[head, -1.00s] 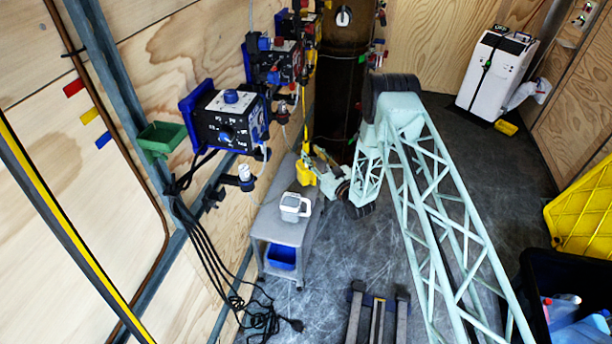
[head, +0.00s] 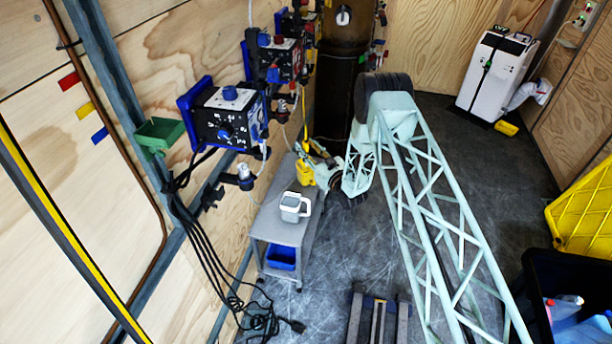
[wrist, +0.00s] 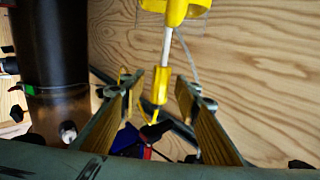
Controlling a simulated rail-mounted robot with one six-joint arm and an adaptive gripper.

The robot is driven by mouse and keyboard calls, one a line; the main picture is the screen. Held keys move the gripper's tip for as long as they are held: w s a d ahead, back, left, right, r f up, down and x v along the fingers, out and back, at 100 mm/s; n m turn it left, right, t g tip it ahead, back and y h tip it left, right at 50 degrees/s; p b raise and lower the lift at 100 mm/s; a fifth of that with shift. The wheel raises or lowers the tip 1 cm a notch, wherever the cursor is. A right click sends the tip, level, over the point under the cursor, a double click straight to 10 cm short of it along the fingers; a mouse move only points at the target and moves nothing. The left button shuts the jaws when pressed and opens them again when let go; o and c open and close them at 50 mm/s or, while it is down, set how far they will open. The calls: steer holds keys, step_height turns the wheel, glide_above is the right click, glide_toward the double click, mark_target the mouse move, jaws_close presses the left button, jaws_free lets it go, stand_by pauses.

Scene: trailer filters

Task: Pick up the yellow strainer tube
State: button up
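The yellow strainer tube (wrist: 161,85) hangs in the middle of the wrist view. It has a yellow lower end, a pale thin shaft and a wider yellow top cut off by the frame edge. My gripper (wrist: 158,84) is open. Its two wood-coloured finger pads stand left and right of the lower yellow end, with visible gaps. I cannot tell whether the tube is fully between the pads or beyond them. In the head view, the yellow tube (head: 305,173) shows by the left wall above the cart, and my gripper (head: 318,152) is beside it, small and partly hidden.
A grey cart (head: 278,226) with a white container (head: 294,207) on top stands below. Control boxes (head: 228,118) and cables line the wooden left wall. A dark cylinder (wrist: 52,65) stands left of my gripper in the wrist view. Open floor lies to the right.

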steer(key=shift+c, duration=0.4)
jaws_close()
steer(key=shift+r, duration=0.15)
step_height(320, 180, up, 18)
steer(key=p, duration=0.3)
stand_by(0.6)
stand_by(0.5)
steer(key=shift+s+p, duration=0.15)
steer(key=shift+p, duration=0.2)
